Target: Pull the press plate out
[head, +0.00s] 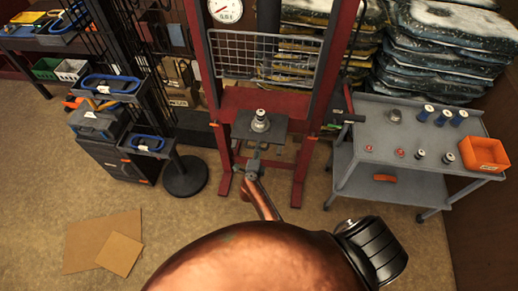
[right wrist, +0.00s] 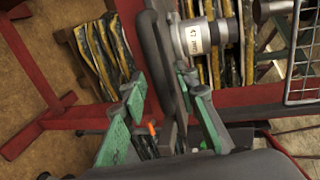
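The press plate (head: 242,128) is a dark grey square plate lying across the bed of the red press (head: 216,110). A silver cylinder (head: 260,121) stands upright on it. My right gripper (head: 254,162) is at the plate's front edge. In the right wrist view, the right gripper (right wrist: 162,85) shows green-padded fingers spread apart, one on each side of the plate (right wrist: 152,60), which appears edge-on. The labelled silver cylinder (right wrist: 198,38) also shows there. I cannot tell whether the fingers touch the plate. My left gripper is not in view.
A grey cart (head: 382,140) with several small parts and an orange bin (head: 484,153) stands right of the press. Cardboard sheets (head: 100,240) lie on the floor. The floor before the press is otherwise clear.

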